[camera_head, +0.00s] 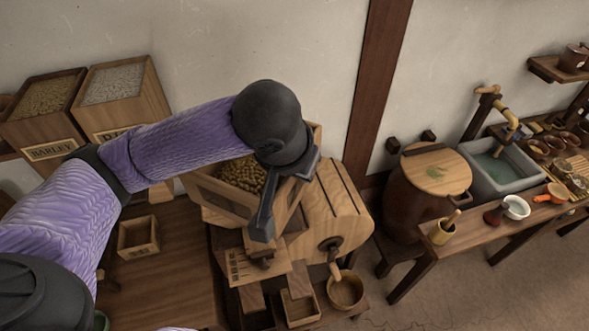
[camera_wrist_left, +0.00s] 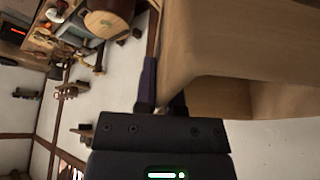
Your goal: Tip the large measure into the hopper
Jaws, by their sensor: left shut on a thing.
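My left gripper (camera_head: 262,225) reaches over the mill from the left, its dark fingers pointing down beside the hopper. In the left wrist view, my left gripper (camera_wrist_left: 162,105) is shut at the edge of a pale wooden box-like vessel (camera_wrist_left: 230,45), which I take to be the large measure. The vessel fills the upper right there; its contents are not visible. In the head view, the wrist and gripper hide much of it, and I cannot tell its tilt. The wooden hopper (camera_head: 212,197) sits on top of the mill, with brown grain showing inside. My right gripper is out of view.
The mill's round wooden drum (camera_head: 345,205) stands right of the hopper. A small square wooden box (camera_head: 138,238) sits on the bench at left. A lidded barrel (camera_head: 432,175) and a sink (camera_head: 500,172) are at right.

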